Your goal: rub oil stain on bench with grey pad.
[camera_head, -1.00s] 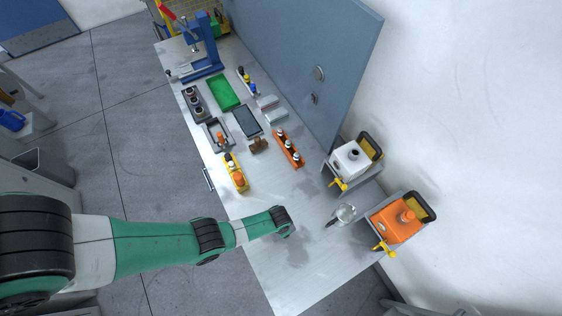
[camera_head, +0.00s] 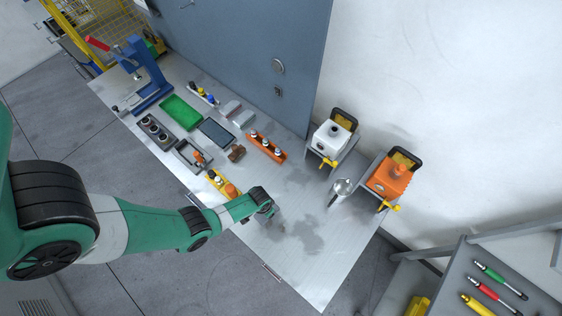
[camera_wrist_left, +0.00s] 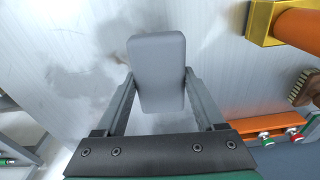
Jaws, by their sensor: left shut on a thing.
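My left gripper (camera_wrist_left: 158,88) is shut on the grey pad (camera_wrist_left: 158,65), a rounded block between its two fingers in the left wrist view. In the head view my left gripper (camera_head: 268,206) is over the steel bench (camera_head: 325,272), beside the dark oil stain (camera_head: 302,232). The pad is hidden or too small to tell there. The stain also shows in the left wrist view as dull grey patches (camera_wrist_left: 80,88) left of and behind the pad. I cannot tell whether the pad touches the bench. My right gripper is not in view.
A yellow holder with an orange part (camera_head: 222,184) stands close to my left gripper. An orange tray (camera_head: 267,145), a green tray (camera_head: 181,112) and a metal cup (camera_head: 342,187) are on the bench. White (camera_head: 330,140) and orange (camera_head: 388,178) containers stand along the wall. The front corner is clear.

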